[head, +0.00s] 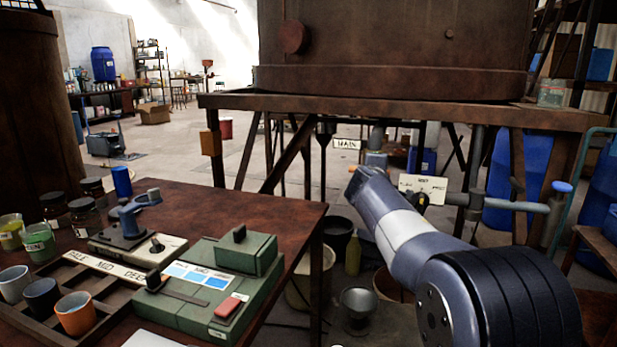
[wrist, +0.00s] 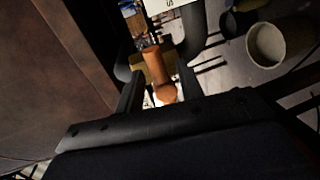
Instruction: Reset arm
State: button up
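My arm reaches up and away from the lower right in the head view, toward the pipework under the large rusty vat (head: 390,45). My gripper is hidden behind the arm there. In the wrist view my gripper (wrist: 160,88) shows two dark fingers standing apart. A copper-orange rounded piece (wrist: 158,68) lies between or just beyond them, with gaps visible beside it. The fingers do not appear closed on it, and I cannot tell whether either one touches it.
A brown table (head: 270,205) at left holds a green box device (head: 200,310), a rack (head: 20,325) with cups, and jars. The vat's stand (head: 400,112) crosses above the arm. Buckets and a funnel (head: 360,305) stand on the floor below.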

jog(key=shift+x, duration=0.8)
jog(key=shift+w+r+n+p, duration=0.2)
jog(key=shift+r+n+p, duration=0.1)
jog(key=shift+p, duration=0.3)
jog(key=shift+s+r+n+h+p, duration=0.1)
jog(key=shift+n+h+p, duration=0.2)
jog(key=shift+n+p, duration=0.35)
jog(key=shift+n, duration=0.55)
